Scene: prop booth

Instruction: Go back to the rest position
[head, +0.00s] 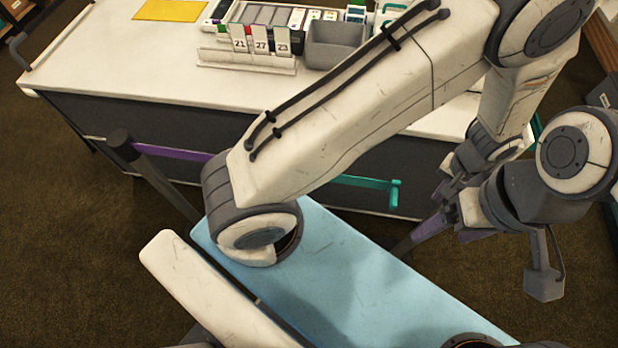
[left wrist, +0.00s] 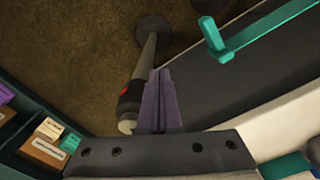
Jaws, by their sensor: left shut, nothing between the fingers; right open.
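My left gripper (head: 441,192) is on the right side of the head view, in front of the counter, and points down. In the left wrist view its purple fingers (left wrist: 158,102) are pressed together with nothing between them. My right gripper (head: 446,237) is just below it in the head view, with its purple fingers spread and empty. The task names no separate object. My large pale arm link crosses the middle of the head view and hides part of the counter.
A white-topped counter (head: 140,62) holds a card stand (head: 246,62) and a grey bin (head: 334,44). A teal handle (head: 368,183) juts from its front. Another post (left wrist: 150,55) stands close beyond my left fingers; boxes (left wrist: 45,150) sit left.

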